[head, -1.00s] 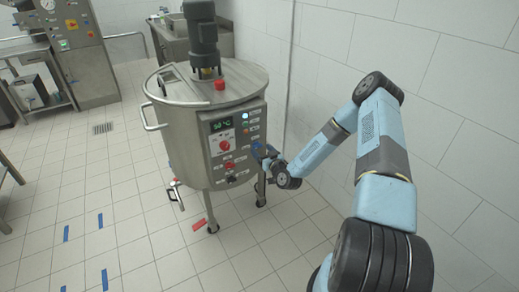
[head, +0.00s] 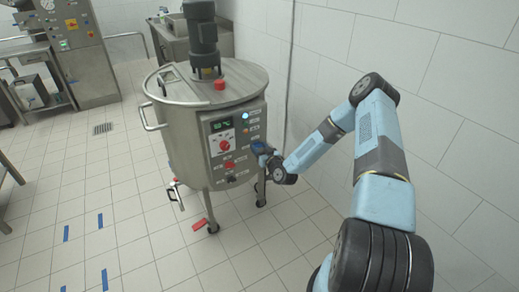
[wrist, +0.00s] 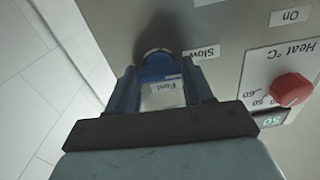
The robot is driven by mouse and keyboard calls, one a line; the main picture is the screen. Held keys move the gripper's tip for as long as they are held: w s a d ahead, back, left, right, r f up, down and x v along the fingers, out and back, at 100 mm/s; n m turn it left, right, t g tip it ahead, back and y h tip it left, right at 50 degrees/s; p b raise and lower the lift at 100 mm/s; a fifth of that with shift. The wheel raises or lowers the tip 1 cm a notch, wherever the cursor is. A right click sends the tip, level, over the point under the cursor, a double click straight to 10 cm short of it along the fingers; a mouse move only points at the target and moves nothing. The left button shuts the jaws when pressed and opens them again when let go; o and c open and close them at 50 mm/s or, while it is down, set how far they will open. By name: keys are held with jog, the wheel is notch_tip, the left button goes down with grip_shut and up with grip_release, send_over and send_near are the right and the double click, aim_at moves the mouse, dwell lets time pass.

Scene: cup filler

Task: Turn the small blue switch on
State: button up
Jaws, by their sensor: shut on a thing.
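A small blue switch (wrist: 158,70) sits on the grey steel panel in the wrist view, at the upper middle. My gripper (wrist: 160,82) has one finger on each side of it and is shut on it. A "Slow" label is beside the switch and a "Fast" label shows between the fingers. In the head view, my gripper (head: 264,152) is at the right side of the tank's control panel (head: 214,150). There the gripper covers the switch, so its setting cannot be told.
A red Heat knob (wrist: 291,89) and a display lie right of the gripper in the wrist view. The steel tank (head: 180,135) stands on legs near the white tiled wall (head: 335,60). The tiled floor (head: 125,205) at left is largely open.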

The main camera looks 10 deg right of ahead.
jog(key=c, duration=0.3)
jog(key=shift+m, duration=0.4)
jog(key=m, duration=0.3)
jog(key=shift+d, duration=0.1)
jog(key=m, duration=0.3)
jog(key=shift+d+m, duration=0.1)
jog(key=shift+m, duration=0.3)
jog(key=m, duration=0.5)
jog(key=shift+d+f, duration=0.1)
jog(key=shift+f, duration=0.05)
jog(key=shift+f+m, duration=0.15)
jog(key=shift+m, duration=2.25)
